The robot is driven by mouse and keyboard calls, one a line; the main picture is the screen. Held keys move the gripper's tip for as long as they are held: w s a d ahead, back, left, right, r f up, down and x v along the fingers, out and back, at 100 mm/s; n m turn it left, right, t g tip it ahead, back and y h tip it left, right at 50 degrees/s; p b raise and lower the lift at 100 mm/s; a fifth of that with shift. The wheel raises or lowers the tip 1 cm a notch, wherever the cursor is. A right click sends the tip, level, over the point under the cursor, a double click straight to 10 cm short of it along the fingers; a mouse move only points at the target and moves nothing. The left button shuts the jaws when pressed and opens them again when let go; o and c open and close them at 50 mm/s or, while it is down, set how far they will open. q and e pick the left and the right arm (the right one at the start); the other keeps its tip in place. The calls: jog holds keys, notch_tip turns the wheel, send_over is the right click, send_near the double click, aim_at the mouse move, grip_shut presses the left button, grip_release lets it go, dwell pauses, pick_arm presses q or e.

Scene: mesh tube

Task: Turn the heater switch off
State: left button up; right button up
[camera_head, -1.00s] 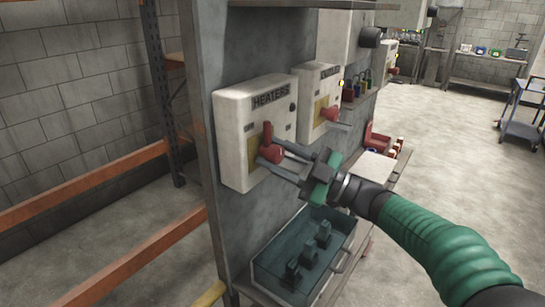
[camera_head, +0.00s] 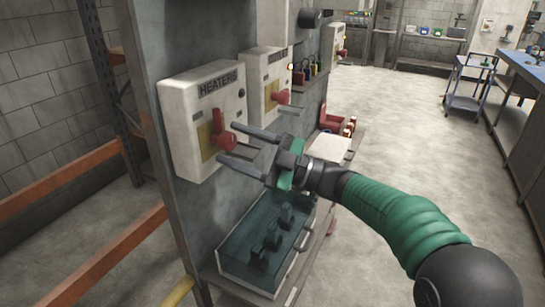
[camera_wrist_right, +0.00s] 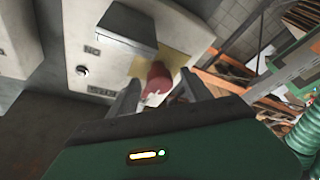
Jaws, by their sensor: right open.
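The white heater box (camera_head: 177,125), labelled HEATERS, is fixed to the grey panel at the left of centre in the head view. Its red switch handle (camera_head: 217,121) points up from a round red hub, over a yellow plate. My right gripper (camera_head: 228,143) is open, with one finger above and one below the red hub. I cannot tell whether the fingers touch it. In the right wrist view, the red handle (camera_wrist_right: 158,78) shows between the two dark fingers, its base partly hidden by the gripper. My left gripper is not in view.
A second white box (camera_head: 262,75) with a red switch (camera_head: 283,97) is just right of the heater box. A clear blue bin (camera_head: 233,245) sits on the shelf below my right gripper. Orange rack beams (camera_head: 60,182) are at left; open floor (camera_head: 400,120) is at right.

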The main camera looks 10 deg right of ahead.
jog(key=v, duration=1.5)
jog(key=shift+b, duration=0.4)
jog(key=shift+d, duration=0.1)
